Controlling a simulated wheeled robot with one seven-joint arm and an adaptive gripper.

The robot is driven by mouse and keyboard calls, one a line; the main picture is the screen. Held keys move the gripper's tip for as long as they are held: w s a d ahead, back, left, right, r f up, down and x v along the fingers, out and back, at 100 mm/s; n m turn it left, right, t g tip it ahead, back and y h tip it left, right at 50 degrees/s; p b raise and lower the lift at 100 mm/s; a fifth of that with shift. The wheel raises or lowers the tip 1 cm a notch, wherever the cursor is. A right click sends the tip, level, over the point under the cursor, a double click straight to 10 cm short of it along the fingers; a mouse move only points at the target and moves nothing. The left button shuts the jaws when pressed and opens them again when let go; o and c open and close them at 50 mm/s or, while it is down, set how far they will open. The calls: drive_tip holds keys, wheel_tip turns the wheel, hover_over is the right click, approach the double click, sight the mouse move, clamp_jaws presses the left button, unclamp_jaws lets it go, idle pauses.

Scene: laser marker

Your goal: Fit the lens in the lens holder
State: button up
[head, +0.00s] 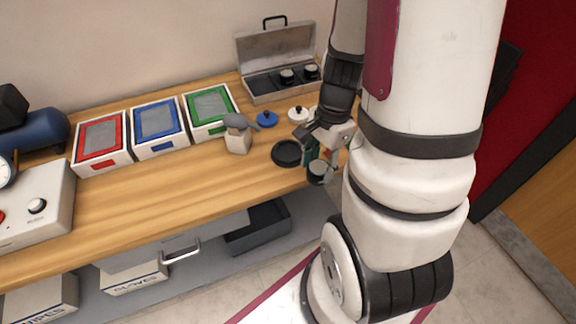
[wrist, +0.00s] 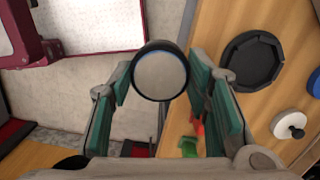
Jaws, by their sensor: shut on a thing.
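The lens, a short dark cylinder with a pale grey face and a thin blue ring, is between the teal finger pads of my gripper (wrist: 160,92). The lens (wrist: 160,73) faces the wrist camera. In the head view my gripper (head: 321,150) is at the table's front edge, with the lens (head: 317,171) hanging below the fingers. A black, many-sided shallow ring or dish (head: 287,153) lies on the table just left of it; it also shows in the wrist view (wrist: 236,75). I cannot tell whether this is the lens holder.
An open grey case (head: 262,90) with two similar dark cylinders stands at the back. A blue knobbed disc (head: 266,119) and a white one (head: 298,114) lie near. A grey blower in a stand (head: 238,142) and colour-framed trays (head: 157,124) are left.

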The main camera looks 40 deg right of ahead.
drive_tip(key=shift+s+a, duration=0.3)
drive_tip(key=shift+s, duration=0.3)
drive_tip(key=shift+a, duration=0.1)
drive_tip(key=w+d, duration=0.1)
drive_tip(key=w, duration=0.4)
drive_tip(key=w+d+f, duration=0.1)
drive_tip(key=w, duration=0.4)
drive_tip(key=w+d, duration=0.1)
drive_tip(key=w, duration=0.4)
drive_tip(key=shift+f, duration=0.3)
drive_tip(key=shift+d+f, duration=0.1)
drive_tip(key=shift+f, duration=1.6)
drive_tip(key=shift+f, duration=0.15)
drive_tip(key=o, duration=1.3)
drive_tip(key=shift+c, duration=0.2)
